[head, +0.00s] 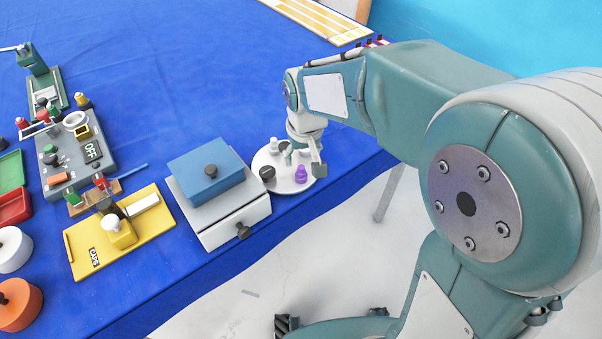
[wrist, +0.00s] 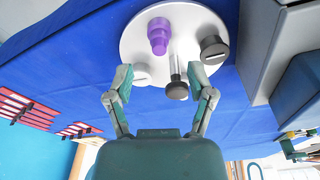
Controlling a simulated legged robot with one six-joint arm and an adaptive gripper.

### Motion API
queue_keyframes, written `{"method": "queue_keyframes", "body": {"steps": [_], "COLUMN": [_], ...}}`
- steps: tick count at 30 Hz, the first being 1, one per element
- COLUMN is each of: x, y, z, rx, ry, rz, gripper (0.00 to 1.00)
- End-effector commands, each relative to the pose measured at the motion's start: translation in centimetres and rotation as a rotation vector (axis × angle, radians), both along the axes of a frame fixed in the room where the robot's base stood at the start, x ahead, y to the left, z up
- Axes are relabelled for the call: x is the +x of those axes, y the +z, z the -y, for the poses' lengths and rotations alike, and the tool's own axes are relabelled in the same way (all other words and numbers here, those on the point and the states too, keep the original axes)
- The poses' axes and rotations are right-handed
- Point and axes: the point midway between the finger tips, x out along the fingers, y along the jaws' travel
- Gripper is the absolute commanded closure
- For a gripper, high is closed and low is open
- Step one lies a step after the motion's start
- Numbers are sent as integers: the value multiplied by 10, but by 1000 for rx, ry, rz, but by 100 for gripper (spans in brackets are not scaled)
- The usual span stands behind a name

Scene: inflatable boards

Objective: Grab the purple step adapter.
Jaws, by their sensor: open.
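The purple step adapter (head: 301,174) stands on a round white plate (head: 283,183) near the table's right edge in the head view. In the wrist view the purple step adapter (wrist: 159,36) is on the far part of the white plate (wrist: 190,14), beyond the fingertips. My gripper (wrist: 160,90) is open and empty, its two fingers spread apart. In the head view my gripper (head: 303,160) is above the plate, close to the adapter, and partly hides the other pieces there. I see no contact with the adapter.
A dark knob piece (wrist: 214,50) and a grey-stemmed piece (wrist: 177,82) stand on the plate close to the adapter. A grey drawer box (head: 228,212) with a blue block (head: 206,172) on top is left of the plate. The table's front edge is close by.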

Motion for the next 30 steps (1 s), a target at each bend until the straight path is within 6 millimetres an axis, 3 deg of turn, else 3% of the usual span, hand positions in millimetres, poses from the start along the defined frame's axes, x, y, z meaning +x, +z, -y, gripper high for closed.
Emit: {"method": "queue_keyframes", "body": {"steps": [12,20,21,25,26,30], "x": [9,9,9,9,9,9], "y": [-51,-54,-54,-54,-54,-54], "z": [-2,-3,-3,-3,-3,-3], "rx": [-1,0,0,0,0,0], "ry": [0,-1,-1,-1,-1,-1], "rz": [-2,1,1,0,0,0], "gripper": [30,30,39,94,99,100]}}
